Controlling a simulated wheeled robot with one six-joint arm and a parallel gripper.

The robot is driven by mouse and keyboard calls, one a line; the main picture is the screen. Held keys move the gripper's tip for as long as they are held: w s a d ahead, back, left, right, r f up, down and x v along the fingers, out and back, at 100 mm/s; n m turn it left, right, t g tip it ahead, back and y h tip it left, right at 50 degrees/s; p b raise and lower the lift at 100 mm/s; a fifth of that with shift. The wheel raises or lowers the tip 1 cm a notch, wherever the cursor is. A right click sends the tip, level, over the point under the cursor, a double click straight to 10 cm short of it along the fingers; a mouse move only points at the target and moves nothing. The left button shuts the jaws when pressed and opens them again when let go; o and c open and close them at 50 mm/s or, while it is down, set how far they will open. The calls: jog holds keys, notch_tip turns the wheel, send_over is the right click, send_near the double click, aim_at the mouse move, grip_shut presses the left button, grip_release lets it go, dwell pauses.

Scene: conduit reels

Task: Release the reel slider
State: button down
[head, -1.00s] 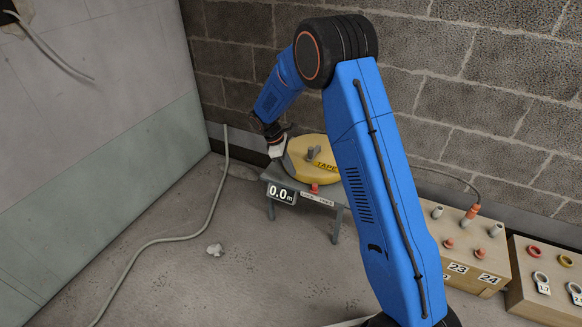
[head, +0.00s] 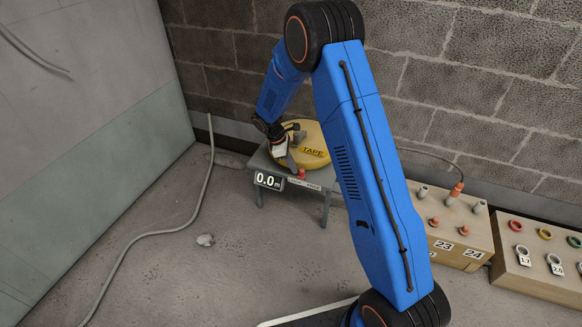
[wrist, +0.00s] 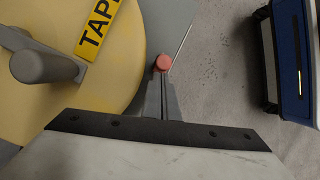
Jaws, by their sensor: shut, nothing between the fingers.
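The yellow tape reel (head: 316,157) sits on a small grey stand (head: 257,160). A small red slider knob (head: 301,173) is at the stand's front edge, above a label strip that seems to read LOCK and FREE. My gripper (head: 291,165) is shut and empty, at the front of the reel just beside the knob. In the wrist view, my fingers (wrist: 161,85) point straight at the red knob (wrist: 162,63), which shows right at their tips. I cannot tell whether they touch it. The slider's track is hidden there. The reel (wrist: 115,75) and its grey crank handle (wrist: 45,67) are to the left.
A display (head: 269,181) reading 0.0 m hangs on the stand's front. A pale cable (head: 190,222) and a small crumpled lump (head: 205,240) lie on the floor. Wooden boxes with fittings (head: 458,235) and rings (head: 540,262) stand at right. A block wall is behind.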

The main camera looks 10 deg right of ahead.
aim_at(303, 178)
jog(key=shift+s+d, duration=0.7)
jog(key=shift+d, duration=0.2)
jog(key=shift+s+d, duration=0.65)
jog(key=shift+d, duration=0.25)
jog(key=w+a+r, duration=0.2)
jog(key=a+r, duration=0.5)
jog(key=r, duration=0.2)
jog(key=shift+w+a+r, duration=0.15)
jog(key=shift+w+a, duration=0.1)
jog(key=shift+w, duration=0.05)
